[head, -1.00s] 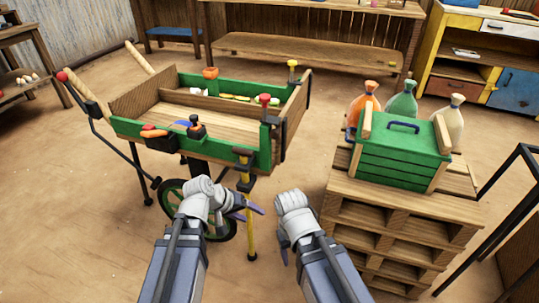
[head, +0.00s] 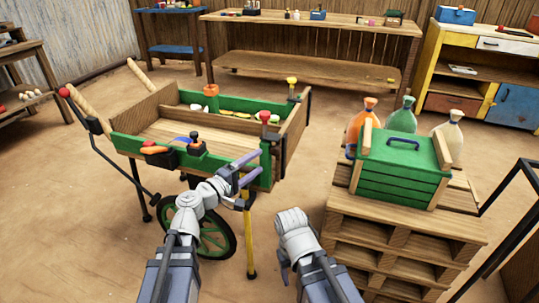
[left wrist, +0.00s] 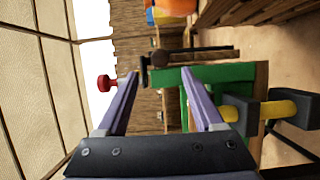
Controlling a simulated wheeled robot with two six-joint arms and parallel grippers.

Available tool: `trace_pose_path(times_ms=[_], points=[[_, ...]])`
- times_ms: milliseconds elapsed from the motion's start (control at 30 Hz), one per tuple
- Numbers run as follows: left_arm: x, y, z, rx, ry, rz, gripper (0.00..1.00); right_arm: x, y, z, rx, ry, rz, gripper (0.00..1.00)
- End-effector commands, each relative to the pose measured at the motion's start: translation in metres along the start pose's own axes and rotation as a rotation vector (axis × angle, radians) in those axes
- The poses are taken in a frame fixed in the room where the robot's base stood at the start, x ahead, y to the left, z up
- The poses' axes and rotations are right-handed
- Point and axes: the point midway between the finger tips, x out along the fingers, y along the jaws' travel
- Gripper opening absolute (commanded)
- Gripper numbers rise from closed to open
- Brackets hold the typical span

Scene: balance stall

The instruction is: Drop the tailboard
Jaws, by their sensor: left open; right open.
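The green-sided wooden cart stands at centre left in the head view. Its tailboard (head: 294,128) is the upright wooden board closing the right end, with dark metal straps. A red-knobbed pin (head: 265,117) stands at the near corner and a yellow-knobbed pin (head: 292,82) at the far corner. My left gripper (head: 250,168) is open and empty beside the near green side, below the red knob. In the left wrist view a red knob (left wrist: 105,82) lies just left of the fingers, apart from them. My right gripper (head: 283,268) is open, low and right of the cart, partly hidden by its wrist.
A yellow prop leg (head: 250,235) and a wheel (head: 205,228) stand under the cart near my left arm. A pallet stack (head: 385,240) at right bears a green crate (head: 400,170) and several tied sacks. Open floor separates the cart from the back bench (head: 310,60).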

Motion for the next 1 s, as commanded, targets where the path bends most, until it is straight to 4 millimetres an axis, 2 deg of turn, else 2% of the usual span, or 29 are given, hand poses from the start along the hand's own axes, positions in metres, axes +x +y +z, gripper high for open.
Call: trace_pose_path(times_ms=[33,200,400,800,867,1000], points=[[0.01,0.0,-0.001,0.0,-0.002,0.0,0.69,0.0,0.0,0.0,0.0,0.0,0.0,0.62],[0.038,0.0,-0.001,0.001,-0.002,-0.001,0.69,0.0,0.0,0.0,0.0,0.0,0.0,0.62],[0.059,0.0,-0.001,0.001,-0.002,-0.001,0.69,0.0,0.0,0.0,0.0,0.0,0.0,0.62],[0.065,0.0,0.0,0.001,-0.001,-0.001,0.69,0.0,0.0,0.0,0.0,0.0,0.0,0.62],[0.065,0.0,0.0,0.001,-0.001,-0.001,0.64,0.0,0.0,0.0,0.0,0.0,0.0,0.62],[0.065,0.0,0.0,0.001,-0.001,-0.001,0.48,0.0,0.0,0.0,0.0,0.0,0.0,0.62]])
